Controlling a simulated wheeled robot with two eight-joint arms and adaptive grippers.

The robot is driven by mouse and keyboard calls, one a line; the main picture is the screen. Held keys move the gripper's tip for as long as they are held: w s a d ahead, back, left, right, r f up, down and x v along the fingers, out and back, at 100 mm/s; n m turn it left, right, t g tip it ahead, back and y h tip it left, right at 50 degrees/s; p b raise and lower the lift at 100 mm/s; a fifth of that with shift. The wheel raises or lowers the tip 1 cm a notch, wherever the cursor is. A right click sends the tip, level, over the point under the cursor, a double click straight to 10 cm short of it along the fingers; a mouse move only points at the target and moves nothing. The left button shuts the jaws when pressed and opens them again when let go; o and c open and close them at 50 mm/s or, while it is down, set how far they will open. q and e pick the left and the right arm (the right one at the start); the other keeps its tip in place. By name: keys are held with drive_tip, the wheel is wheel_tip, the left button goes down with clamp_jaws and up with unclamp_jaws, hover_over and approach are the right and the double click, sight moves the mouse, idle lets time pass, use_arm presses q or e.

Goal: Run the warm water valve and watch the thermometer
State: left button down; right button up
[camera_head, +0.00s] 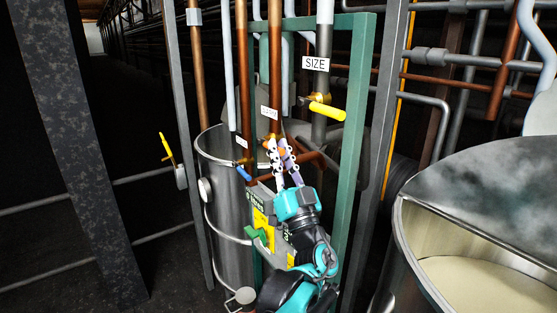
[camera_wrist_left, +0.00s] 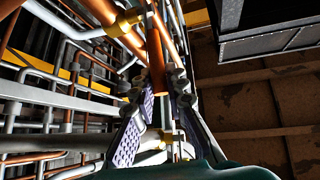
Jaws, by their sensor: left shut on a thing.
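My left gripper (camera_head: 278,146) reaches up to a copper pipe (camera_head: 275,70) in front of the metal tank. Its two pale, dark-spotted fingers are closed about a small orange valve handle (camera_head: 282,152), mostly hidden between them. A small white label (camera_head: 269,112), too small to read surely, sits on the pipe just above. In the left wrist view the fingers (camera_wrist_left: 160,105) stand either side of the copper pipe (camera_wrist_left: 157,70), with brass fittings close by. A round pale dial (camera_head: 205,190), perhaps the thermometer, is on the tank's left side; its reading is illegible. My right gripper is not in view.
A yellow-handled valve (camera_head: 327,110) hangs below the SIZE label (camera_head: 316,64). A blue handle (camera_head: 243,172) and a green handle (camera_head: 257,233) are left of my arm. A green frame post (camera_head: 357,130) stands right, before an open vat (camera_head: 430,235). The tank (camera_head: 222,240) stands behind.

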use_arm(q)
drive_tip(key=shift+f+m+t+b, duration=0.4)
drive_tip(key=shift+f+t+b, duration=0.2)
drive_tip(key=shift+b, duration=0.1)
drive_tip(key=c, duration=1.5)
unclamp_jaws()
drive_tip(key=v, duration=1.2)
